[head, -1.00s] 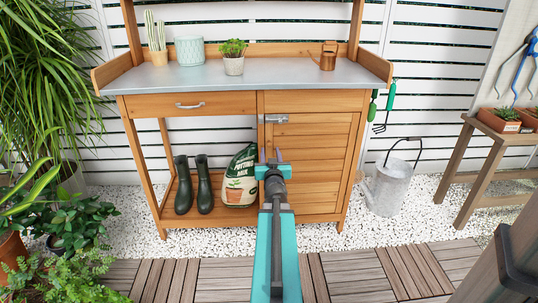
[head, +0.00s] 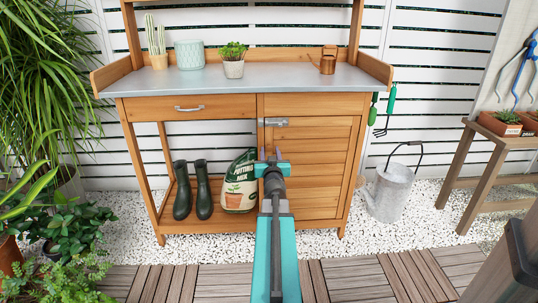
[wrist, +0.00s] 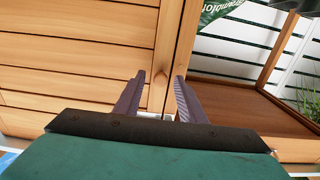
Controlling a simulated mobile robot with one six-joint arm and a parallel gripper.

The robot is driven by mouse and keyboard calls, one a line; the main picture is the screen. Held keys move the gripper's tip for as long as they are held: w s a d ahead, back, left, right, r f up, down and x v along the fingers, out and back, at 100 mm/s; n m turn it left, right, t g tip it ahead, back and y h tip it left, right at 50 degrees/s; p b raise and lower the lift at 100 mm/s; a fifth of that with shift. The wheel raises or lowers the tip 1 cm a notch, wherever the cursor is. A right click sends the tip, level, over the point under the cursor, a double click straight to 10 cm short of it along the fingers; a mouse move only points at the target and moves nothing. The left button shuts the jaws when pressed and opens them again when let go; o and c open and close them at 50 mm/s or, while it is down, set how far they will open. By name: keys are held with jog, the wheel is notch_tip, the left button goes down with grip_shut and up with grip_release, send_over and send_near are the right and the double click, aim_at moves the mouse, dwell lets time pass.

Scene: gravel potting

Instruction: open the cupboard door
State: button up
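The cupboard door (head: 315,165) is a slatted wooden panel at the lower right of the potting bench, and it looks shut. A silver latch or handle (head: 276,122) sits at its upper left corner. My gripper (head: 270,153) is open, in front of the door's left edge and below the latch in the head view. In the wrist view the door (wrist: 70,55) fills the left side. My two fingers (wrist: 157,95) stand apart there, with the door edge and post between them. A small pale metal piece (wrist: 167,117) shows low between the fingers, partly hidden. I see no grip on anything.
Left of the door, an open shelf holds a potting-mix bag (head: 239,185) and dark boots (head: 193,190). A watering can (head: 390,190) stands on gravel to the right. Pots and a copper can (head: 328,62) stand on the benchtop (head: 130,82). Decking in front is clear.

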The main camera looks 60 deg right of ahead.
grip_shut()
jog(key=shift+a, duration=0.35)
jog(key=shift+d, duration=0.25)
jog(key=shift+s, duration=0.1)
jog(key=shift+s+p, duration=0.1)
jog(key=shift+p, duration=0.35)
